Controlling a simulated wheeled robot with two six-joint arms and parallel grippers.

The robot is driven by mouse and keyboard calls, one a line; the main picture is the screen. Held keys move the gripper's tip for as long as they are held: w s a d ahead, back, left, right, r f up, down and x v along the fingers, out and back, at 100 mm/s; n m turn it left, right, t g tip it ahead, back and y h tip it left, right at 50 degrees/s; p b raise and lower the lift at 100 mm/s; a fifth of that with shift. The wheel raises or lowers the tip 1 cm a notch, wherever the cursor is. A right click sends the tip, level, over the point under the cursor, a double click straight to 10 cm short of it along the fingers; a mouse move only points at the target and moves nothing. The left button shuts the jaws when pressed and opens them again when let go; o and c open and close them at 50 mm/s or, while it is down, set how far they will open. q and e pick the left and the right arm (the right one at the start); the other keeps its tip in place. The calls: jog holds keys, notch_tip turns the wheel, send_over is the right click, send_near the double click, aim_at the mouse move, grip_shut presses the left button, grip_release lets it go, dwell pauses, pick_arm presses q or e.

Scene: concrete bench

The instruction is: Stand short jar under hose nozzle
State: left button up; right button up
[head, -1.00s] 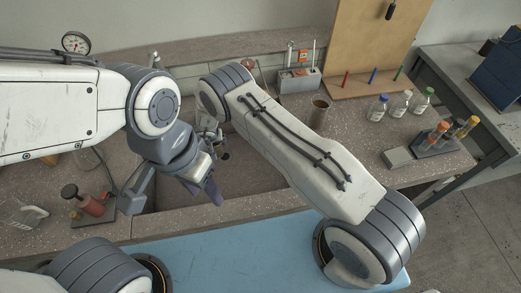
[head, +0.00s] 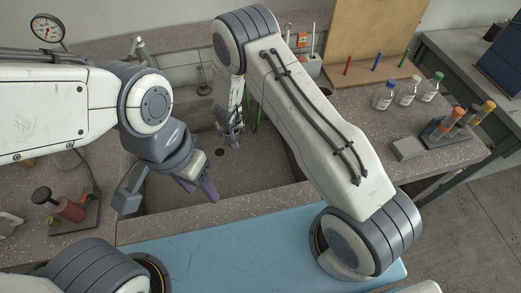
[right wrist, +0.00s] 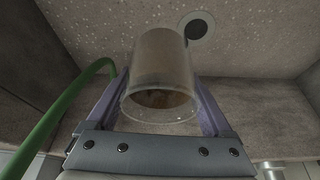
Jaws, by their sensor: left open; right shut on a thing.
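My right gripper (right wrist: 160,112) is shut on a clear, short glass jar (right wrist: 163,75), with a purple finger on each side. A brownish patch shows through the glass. In the head view the right gripper (head: 234,140) hangs inside the sink basin, and the jar is too small to make out there. A green hose (right wrist: 62,118) curves along the left of the right wrist view, apart from the jar. It also shows as a thin green line in the head view (head: 256,113). I cannot make out its nozzle. My left gripper (head: 168,192) is open and empty over the sink's front left.
The sink has a dark round drain (right wrist: 196,27) beyond the jar. A red-brown device (head: 68,207) and a pressure gauge (head: 46,28) stand at the left. Capped bottles (head: 408,91) and a tube rack (head: 456,127) stand at the right. A blue mat (head: 240,245) lies in front.

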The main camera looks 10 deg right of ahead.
jog(key=s+d+f+b, duration=0.1)
jog(key=d+b, duration=0.2)
jog(key=s+d+b, duration=0.1)
jog(key=d+b, duration=0.2)
jog(key=b, duration=0.1)
jog(key=s+d+f+b, duration=0.1)
jog(key=d+b, duration=0.2)
jog(key=shift+s+d+f+b, duration=0.15)
jog(key=shift+d+f+b, duration=0.2)
jog(key=shift+b, duration=0.05)
notch_tip(320, 180, down, 4)
jog(key=b, duration=0.4)
jog(key=shift+d+f, duration=0.1)
jog(key=shift+f, duration=0.15)
jog(key=shift+d, duration=0.1)
jog(key=shift+r, duration=0.15)
jog(key=shift+f, duration=0.2)
jog(key=o, duration=1.3)
jog(key=shift+c, duration=0.2)
